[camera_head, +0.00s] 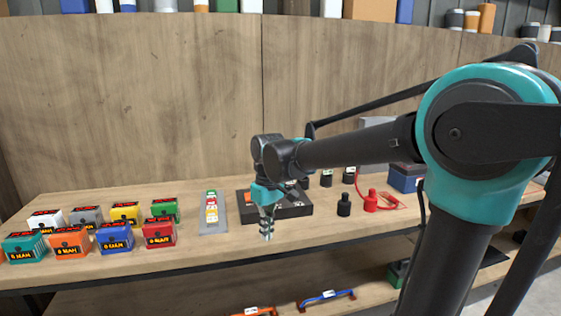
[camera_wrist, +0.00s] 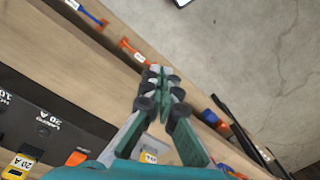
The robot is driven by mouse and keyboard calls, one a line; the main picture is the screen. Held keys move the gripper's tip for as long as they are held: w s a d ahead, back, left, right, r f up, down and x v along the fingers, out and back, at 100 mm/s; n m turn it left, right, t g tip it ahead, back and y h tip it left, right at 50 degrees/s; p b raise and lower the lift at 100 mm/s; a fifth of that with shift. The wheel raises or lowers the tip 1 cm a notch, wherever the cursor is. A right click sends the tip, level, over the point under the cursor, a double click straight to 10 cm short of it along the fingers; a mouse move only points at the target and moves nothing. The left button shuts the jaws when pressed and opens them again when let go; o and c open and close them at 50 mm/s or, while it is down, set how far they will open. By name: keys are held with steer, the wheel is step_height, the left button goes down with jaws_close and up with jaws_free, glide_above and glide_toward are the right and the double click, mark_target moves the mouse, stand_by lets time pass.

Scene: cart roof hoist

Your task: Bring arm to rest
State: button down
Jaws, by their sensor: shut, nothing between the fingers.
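My gripper (camera_head: 267,232) hangs fingers-down in front of the black tray on the wooden bench, near the bench's front edge. It is shut and holds nothing. In the wrist view my gripper (camera_wrist: 160,80) shows its two fingers closed together, with bench and concrete floor beyond. My arm reaches out from the right of the head view, bent at the teal joint, and the wrist points downward.
Several coloured boxes (camera_head: 112,238) stand at the bench's left. A grey strip (camera_head: 214,220) with coloured pieces and the black tray (camera_head: 292,210) lie mid-bench. Black and red weights (camera_head: 343,205) stand right.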

steer(key=s+d+f+m+t, duration=0.2)
steer(key=s+d+f+m, duration=0.2)
steer(key=d+f, duration=0.4)
steer(key=s+d+f+m+t, duration=0.2)
steer(key=s+d+f+m, duration=0.3)
steer(key=d, duration=1)
step_height(320, 180, down, 3)
steer(key=shift+s+r+t, duration=0.1)
steer(key=shift+s+t, duration=0.2)
